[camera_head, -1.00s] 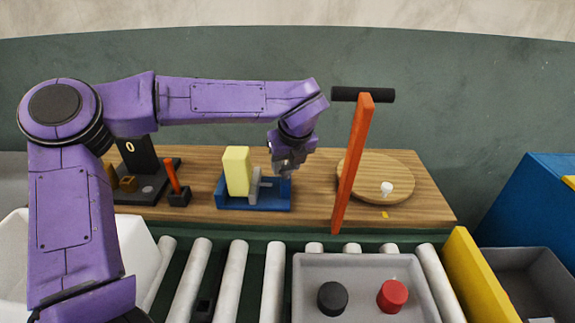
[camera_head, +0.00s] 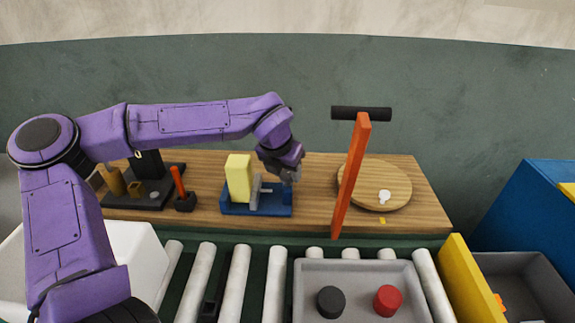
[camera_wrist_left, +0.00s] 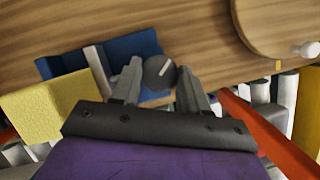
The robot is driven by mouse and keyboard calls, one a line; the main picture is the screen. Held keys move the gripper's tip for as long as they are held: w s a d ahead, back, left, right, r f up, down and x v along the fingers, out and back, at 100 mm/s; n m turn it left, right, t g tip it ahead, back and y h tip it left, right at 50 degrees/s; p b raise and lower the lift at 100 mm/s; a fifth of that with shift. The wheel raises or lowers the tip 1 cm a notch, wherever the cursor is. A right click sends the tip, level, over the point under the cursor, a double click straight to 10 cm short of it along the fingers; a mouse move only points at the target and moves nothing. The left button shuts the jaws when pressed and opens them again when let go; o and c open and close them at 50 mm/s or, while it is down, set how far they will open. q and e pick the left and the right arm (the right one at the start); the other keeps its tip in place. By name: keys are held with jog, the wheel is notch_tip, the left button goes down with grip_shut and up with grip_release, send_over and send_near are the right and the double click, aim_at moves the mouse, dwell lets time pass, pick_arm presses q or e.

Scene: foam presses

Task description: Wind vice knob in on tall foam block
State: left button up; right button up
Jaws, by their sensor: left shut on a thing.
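The tall yellow foam block (camera_head: 239,178) stands upright in the blue vice (camera_head: 240,211) on the wooden bench. It also shows in the left wrist view (camera_wrist_left: 45,105). The vice's grey moving jaw (camera_head: 256,190) stands at the block's right side; I cannot tell whether it touches. The dark round knob (camera_wrist_left: 159,72), with a pale line on its face, is at the vice's right end. My left gripper (camera_head: 287,175) is at that end, tilted. In the wrist view its fingers are shut on the knob, one on each side. The right gripper is not in view.
An orange lever with a black crossbar (camera_head: 350,180) stands right of the vice, before a round wooden board (camera_head: 390,195). A small red-handled tool (camera_head: 179,185) stands left of it. Rollers and a grey tray (camera_head: 360,270) with black and red knobs lie in front.

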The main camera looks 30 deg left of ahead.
pick_arm(q)
jog(key=shift+m+p, duration=0.3)
jog(key=shift+m, duration=0.2)
jog(key=o, duration=1)
jog(key=v, duration=0.3)
jog(key=b+v, duration=0.1)
jog(key=v, duration=0.6)
jog(key=shift+a+r, duration=0.2)
jog(key=shift+r, duration=0.1)
